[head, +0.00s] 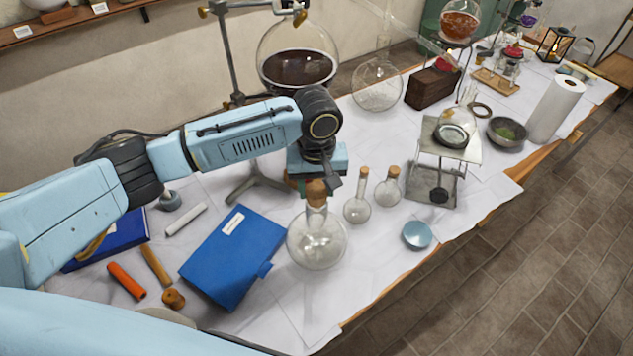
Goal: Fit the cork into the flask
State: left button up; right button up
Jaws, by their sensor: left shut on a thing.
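The large round clear flask (317,247) stands upright on the white-covered table, near the front edge. Its neck points up under my left gripper (318,180). My left gripper points down and is shut on the brown cork (316,193). The cork is at the top of the flask's neck, in line with it. I cannot tell how far it sits inside the mouth. The fingers partly hide the cork's upper end. My right gripper is not in view.
Two smaller corked flasks (357,208) (387,188) stand close to the right. A blue book (233,258) lies to the left, with a loose cork (173,298) by it. A light blue dish (417,235) and metal stand (435,185) are to the right.

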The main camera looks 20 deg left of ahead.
pick_arm(q)
jog(key=shift+f+p, duration=0.3)
jog(key=shift+f, duration=0.4)
dwell(1.1)
dwell(0.4)
jog(key=shift+p, duration=0.7)
jog(key=shift+f+p, duration=0.45)
jog(key=shift+p, duration=0.4)
dwell(1.0)
jog(key=shift+f, duration=0.2)
dwell(1.0)
jog(key=o, duration=1.4)
jog(key=shift+c, duration=0.2)
